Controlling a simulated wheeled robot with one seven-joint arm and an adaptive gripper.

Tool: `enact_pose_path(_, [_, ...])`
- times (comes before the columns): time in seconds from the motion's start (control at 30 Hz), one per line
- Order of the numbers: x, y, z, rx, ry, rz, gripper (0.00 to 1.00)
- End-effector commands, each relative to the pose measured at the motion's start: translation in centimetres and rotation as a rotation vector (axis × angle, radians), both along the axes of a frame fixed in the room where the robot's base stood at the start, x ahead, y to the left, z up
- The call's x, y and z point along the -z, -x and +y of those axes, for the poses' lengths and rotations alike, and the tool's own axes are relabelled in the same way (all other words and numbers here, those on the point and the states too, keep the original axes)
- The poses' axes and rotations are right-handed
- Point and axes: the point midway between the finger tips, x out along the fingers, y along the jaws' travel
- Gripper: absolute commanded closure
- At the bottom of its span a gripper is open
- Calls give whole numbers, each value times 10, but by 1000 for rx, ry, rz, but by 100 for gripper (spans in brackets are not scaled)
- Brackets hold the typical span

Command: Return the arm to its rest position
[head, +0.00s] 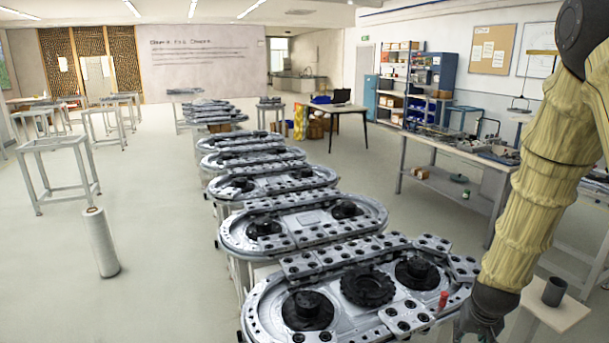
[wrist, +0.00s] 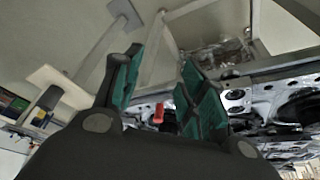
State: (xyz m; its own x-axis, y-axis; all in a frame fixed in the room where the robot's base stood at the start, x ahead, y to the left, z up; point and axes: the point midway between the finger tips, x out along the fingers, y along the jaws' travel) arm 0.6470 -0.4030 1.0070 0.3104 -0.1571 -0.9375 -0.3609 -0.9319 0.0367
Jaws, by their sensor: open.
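My arm (head: 528,190) in its yellow cover hangs down at the right of the head view. My gripper shows in the wrist view (wrist: 158,92) with its green-padded fingers apart and nothing between them. In the head view its dark body (head: 484,318) is at the lower right, beside the near end of the ring track (head: 262,318), and its fingertips are cut off or hidden. A small red peg (head: 443,300) stands on the track's right end, close to the gripper. It also shows in the wrist view (wrist: 158,112), beyond the fingers.
A black toothed wheel (head: 367,285) lies on the nearest track. Several more tracks run back in a row. A small stand with a dark cup (head: 554,291) is right of my gripper. A workbench (head: 455,152) stands at right. The floor at left is free around a white roll (head: 100,242).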

Motion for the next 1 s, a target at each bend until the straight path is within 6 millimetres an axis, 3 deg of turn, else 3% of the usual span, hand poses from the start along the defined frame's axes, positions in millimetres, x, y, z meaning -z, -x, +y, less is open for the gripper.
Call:
enact_pose_path(0.27, [58, 27, 20, -43, 18, 54, 59])
enact_pose_path(0.37, [91, 45, 31, -69, 26, 84, 59])
enact_pose_path(0.7, [200, 133, 78, -170, 21, 188, 59])
enact_pose_path(1.0, [274, 226, 123, -251, -24, 270, 59])
